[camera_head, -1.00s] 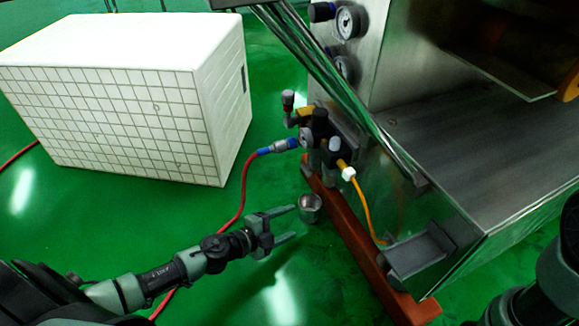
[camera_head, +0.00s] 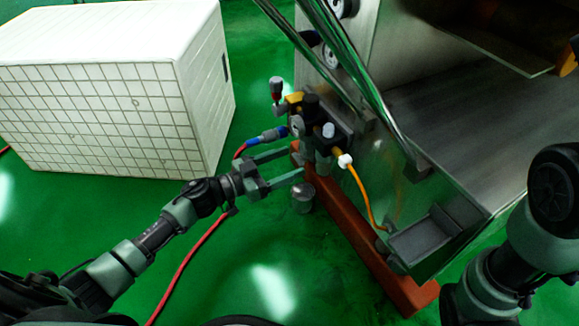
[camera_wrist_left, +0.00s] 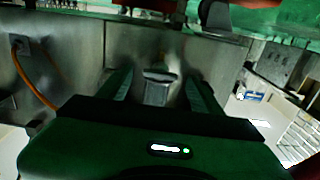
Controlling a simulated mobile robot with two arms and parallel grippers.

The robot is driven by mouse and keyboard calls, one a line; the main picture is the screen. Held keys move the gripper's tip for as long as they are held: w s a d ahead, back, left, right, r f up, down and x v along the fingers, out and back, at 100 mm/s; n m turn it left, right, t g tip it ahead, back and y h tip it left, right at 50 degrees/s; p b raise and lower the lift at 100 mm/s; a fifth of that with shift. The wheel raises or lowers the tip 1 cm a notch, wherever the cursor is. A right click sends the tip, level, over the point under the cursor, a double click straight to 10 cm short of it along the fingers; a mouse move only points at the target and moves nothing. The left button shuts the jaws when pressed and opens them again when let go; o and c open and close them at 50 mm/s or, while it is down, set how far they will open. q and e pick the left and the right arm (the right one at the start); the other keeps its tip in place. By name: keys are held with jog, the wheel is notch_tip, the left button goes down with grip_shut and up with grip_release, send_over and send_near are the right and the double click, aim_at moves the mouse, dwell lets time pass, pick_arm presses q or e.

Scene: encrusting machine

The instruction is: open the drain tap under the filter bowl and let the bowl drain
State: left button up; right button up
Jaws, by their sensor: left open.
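The filter bowl (camera_head: 323,164) looks like a small grey cylinder hanging below the black filter and regulator assembly (camera_head: 318,122) on the machine's side. Its drain tap is too small to make out. My left gripper (camera_head: 296,162) is open, its two fingers pointing right at the bowl, with their tips just left of it. In the left wrist view, a grey metallic cylinder (camera_wrist_left: 157,90) shows between the open fingers of my left gripper (camera_wrist_left: 160,84); I cannot tell whether they touch it. A small metal cup (camera_head: 303,197) stands below the fingers. My right gripper is outside the views.
A red hose (camera_head: 192,252) with a blue coupling (camera_head: 268,136) runs in just above the gripper. An orange tube (camera_head: 362,192) leaves the assembly on the right. A red-brown beam (camera_head: 345,212) lies under the machine. A white gridded box (camera_head: 110,110) stands left; green floor is free in front.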

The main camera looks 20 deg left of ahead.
pick_arm(q)
jog(key=shift+w+d, duration=0.35)
jog(key=c, duration=1.4)
jog(key=shift+r+m+p, duration=0.2)
jog(key=shift+m+p, duration=0.1)
jog(key=shift+p, duration=0.2)
jog(key=shift+m+p, duration=0.95)
jog(key=shift+m, duration=0.05)
jog(key=shift+m+p, duration=0.45)
jog(key=shift+m, duration=0.45)
jog(key=shift+s+f+m, duration=0.1)
jog(key=shift+f+m, duration=0.1)
jog(key=shift+m, duration=0.4)
